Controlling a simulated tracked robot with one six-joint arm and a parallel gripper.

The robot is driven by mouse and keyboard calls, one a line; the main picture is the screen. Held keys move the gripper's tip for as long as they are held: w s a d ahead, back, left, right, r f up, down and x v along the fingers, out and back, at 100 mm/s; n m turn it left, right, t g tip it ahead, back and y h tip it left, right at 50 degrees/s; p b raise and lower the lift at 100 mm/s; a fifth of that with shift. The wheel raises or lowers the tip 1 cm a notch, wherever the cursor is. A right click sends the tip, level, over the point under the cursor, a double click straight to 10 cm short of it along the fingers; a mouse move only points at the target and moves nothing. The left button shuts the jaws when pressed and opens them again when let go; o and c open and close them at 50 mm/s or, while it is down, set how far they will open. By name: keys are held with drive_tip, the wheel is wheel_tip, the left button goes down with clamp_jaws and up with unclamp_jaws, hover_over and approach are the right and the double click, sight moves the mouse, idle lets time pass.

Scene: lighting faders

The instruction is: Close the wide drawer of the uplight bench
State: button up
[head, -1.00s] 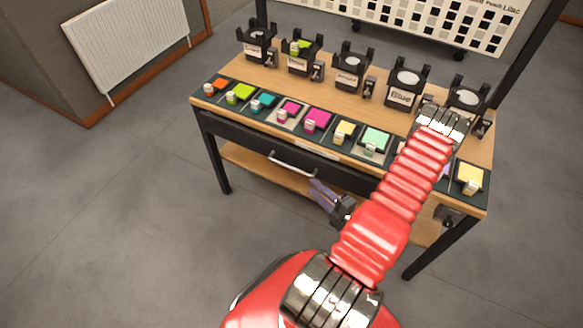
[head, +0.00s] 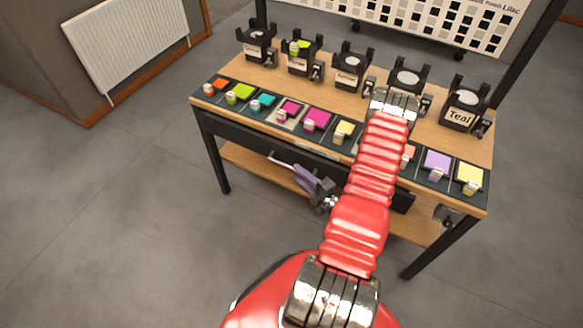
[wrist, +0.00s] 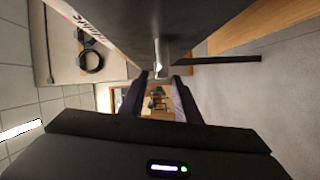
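The wide drawer (head: 240,136) has a long black front under the bench top, with a pale metal bar handle (head: 278,160). Its right end (head: 403,200) shows past my arm and appears to stand out from the bench; how far is hard to judge. My gripper (head: 302,174) is at the handle's right part, its purple-grey fingers pointing up and left. In the wrist view, the fingers (wrist: 161,80) are apart, with the bright handle (wrist: 160,62) end-on between or just beyond their tips. I cannot tell whether they touch it. My red arm hides part of the drawer front.
The wooden bench top (head: 225,72) carries a row of colour swatches and several black holders (head: 462,110). A wooden lower shelf (head: 240,157) lies beneath the drawer. A radiator (head: 130,45) hangs on the left wall. The floor before the bench is clear.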

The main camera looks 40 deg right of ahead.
sight(291, 168)
drive_tip(key=shift+w+d+f, duration=0.1)
drive_tip(key=shift+w, duration=1.15)
drive_tip(key=shift+w+f, duration=0.1)
drive_tip(key=shift+w, duration=1.15)
drive_tip(key=shift+c, duration=0.4)
clamp_jaws()
